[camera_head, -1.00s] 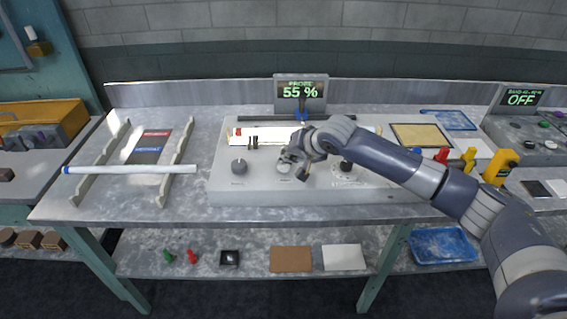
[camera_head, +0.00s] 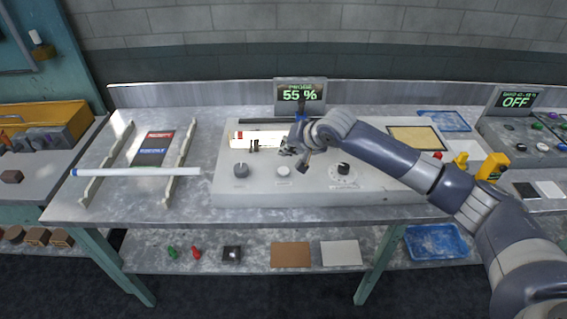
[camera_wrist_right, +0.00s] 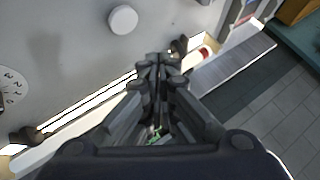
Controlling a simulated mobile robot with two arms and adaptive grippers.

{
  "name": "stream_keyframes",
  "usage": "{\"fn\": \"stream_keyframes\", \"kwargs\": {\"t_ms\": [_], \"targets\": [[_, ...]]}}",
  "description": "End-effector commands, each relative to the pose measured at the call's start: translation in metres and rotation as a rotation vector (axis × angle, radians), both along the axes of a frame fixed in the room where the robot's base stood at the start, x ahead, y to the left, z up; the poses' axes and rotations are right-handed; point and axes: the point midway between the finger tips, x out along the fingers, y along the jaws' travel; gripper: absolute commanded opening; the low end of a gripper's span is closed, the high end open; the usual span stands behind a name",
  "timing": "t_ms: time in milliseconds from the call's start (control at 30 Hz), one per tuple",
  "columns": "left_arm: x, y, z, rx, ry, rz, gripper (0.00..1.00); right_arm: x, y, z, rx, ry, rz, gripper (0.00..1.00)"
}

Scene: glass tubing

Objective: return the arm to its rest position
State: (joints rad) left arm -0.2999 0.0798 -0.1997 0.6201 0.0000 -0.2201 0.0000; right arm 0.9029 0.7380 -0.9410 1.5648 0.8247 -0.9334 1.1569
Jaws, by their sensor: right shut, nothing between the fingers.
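My right arm (camera_head: 385,158) reaches in from the right over the white control box (camera_head: 405,190). Its gripper (camera_head: 287,151) is shut and empty, held above the box near the glowing tube (camera_head: 262,138). In the right wrist view the closed fingers (camera_wrist_right: 160,70) point toward the box panel, with a white knob (camera_wrist_right: 124,19) off to the left of them. My left gripper does not show.
A probe display (camera_head: 300,93) reading 55 % stands behind the box. A dark knob (camera_head: 241,170), a white knob (camera_head: 283,171) and a dial (camera_head: 344,169) sit on its front. A white tube (camera_head: 135,172) rests on a rack at the left. Yellow clamps (camera_head: 492,167) stand to the right.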

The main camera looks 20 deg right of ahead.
Motion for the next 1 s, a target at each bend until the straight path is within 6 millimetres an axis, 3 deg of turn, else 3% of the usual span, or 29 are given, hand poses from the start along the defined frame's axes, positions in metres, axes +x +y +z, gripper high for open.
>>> {"fn": "stream_keyframes", "kwargs": {"t_ms": [33,167,700,867,1000], "targets": [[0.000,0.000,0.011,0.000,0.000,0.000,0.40,0.000,0.000,0.009,0.000,0.001,0.000,0.00],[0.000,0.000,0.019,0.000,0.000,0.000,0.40,0.000,0.000,0.017,-0.001,0.001,-0.001,0.00],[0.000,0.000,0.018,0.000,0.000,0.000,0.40,-0.004,0.004,0.011,-0.004,0.004,0.010,0.00],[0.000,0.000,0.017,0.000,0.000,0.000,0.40,-0.037,0.039,-0.022,-0.050,0.028,0.118,0.00],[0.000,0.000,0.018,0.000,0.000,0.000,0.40,-0.092,0.082,-0.058,-0.115,0.040,0.267,0.00]]}}
